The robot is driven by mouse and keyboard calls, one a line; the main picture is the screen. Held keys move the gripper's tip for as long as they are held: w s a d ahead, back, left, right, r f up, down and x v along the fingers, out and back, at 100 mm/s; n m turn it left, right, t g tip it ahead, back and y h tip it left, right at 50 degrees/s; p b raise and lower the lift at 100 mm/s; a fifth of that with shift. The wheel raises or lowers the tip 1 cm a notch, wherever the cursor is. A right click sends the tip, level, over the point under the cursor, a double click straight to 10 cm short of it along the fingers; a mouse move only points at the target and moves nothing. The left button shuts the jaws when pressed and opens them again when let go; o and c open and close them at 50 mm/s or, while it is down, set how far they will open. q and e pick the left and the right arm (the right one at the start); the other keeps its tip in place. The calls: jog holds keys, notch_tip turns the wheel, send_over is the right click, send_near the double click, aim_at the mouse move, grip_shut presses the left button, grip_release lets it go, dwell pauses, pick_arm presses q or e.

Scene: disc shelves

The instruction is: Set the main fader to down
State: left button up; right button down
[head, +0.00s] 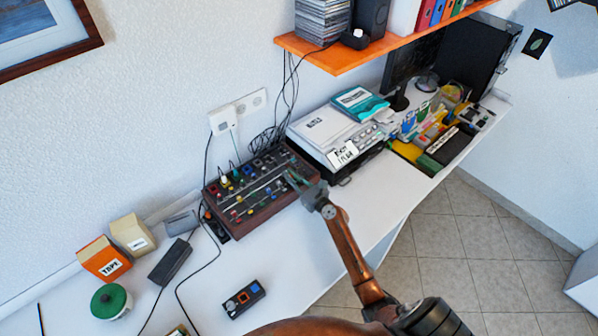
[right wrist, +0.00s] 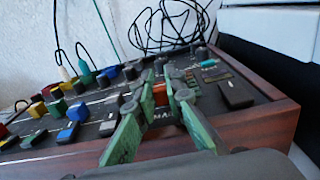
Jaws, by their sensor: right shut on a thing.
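The mixer (head: 262,203) is a dark panel in a red-brown wooden case, with rows of coloured knobs and fader caps. My right gripper (head: 292,178) reaches over its right part. In the right wrist view, the green fingers of my right gripper (right wrist: 167,92) are closed around a small red cap (right wrist: 160,93), apparently the main fader. White lettering shows just below it, partly covered by the fingers. The fingers hide most of the cap and its slot, so its exact position is hard to tell. My left gripper is not in view.
A white device (head: 325,132) stands right of the mixer. A small dark box with coloured buttons (head: 244,298) lies in front of it. An orange shelf (head: 385,50) overhangs the desk behind. Cables lie left of the mixer.

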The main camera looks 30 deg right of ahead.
jog(key=c, duration=2)
grip_release()
jog(key=shift+o, duration=0.2)
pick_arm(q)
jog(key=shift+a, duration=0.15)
pick_arm(e)
jog(key=shift+s, duration=0.35)
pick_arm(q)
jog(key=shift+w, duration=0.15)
pick_arm(e)
jog(key=s, duration=0.3)
jog(key=s+d, duration=0.1)
jog(key=s, duration=0.7)
jog(key=shift+d, duration=0.4)
